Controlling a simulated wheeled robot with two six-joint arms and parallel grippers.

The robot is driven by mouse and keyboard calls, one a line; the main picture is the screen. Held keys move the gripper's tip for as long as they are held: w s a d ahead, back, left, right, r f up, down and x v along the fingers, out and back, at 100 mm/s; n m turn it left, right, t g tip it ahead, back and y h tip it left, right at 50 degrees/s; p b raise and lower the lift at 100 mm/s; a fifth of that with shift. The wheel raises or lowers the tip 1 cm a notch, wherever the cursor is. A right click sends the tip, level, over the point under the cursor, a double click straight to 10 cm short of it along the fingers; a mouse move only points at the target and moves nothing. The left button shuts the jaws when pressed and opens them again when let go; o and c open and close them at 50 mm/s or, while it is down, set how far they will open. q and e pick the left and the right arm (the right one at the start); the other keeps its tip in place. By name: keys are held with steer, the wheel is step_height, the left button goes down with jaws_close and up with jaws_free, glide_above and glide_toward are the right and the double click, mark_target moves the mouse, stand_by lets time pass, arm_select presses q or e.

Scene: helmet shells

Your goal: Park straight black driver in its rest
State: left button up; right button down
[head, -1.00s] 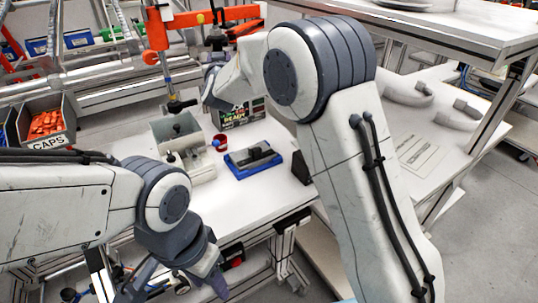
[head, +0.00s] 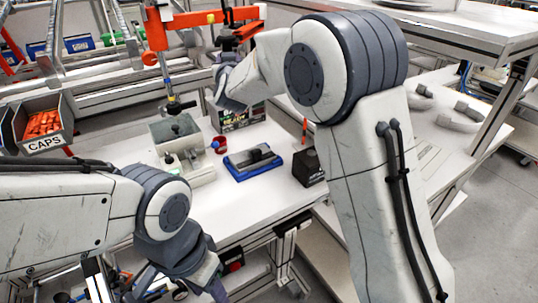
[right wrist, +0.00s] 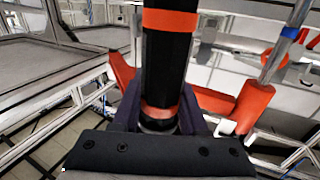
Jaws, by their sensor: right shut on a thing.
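The straight black driver (right wrist: 167,65) with orange bands stands upright between the fingers of my right gripper (right wrist: 160,115) in the right wrist view. That gripper is shut on it. In the head view my right gripper (head: 228,85) is high over the back of the bench, partly hidden by my own arm. An orange-red bracket (right wrist: 222,103), perhaps the rest, shows behind the driver in the right wrist view; I cannot tell whether they touch. My left gripper (head: 178,288) hangs low at the bench's front edge, with its fingers apart and empty.
An orange beam (head: 190,20) crosses above the bench, and a second tool (head: 175,85) hangs under it. A CAPS bin (head: 45,125) is left.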

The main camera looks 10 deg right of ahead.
step_height(320, 180, up, 6)
steer(key=p, duration=0.5)
steer(key=shift+r, duration=0.25)
steer(key=shift+d, duration=0.1)
steer(key=shift+s+d+f, duration=0.1)
steer(key=shift+s+d, duration=0.1)
steer(key=shift+d, duration=0.1)
steer(key=s+d+b, duration=0.4)
steer(key=d+b, duration=0.3)
steer(key=d, duration=0.1)
steer(key=shift+s, duration=0.15)
steer(key=shift+d, duration=0.1)
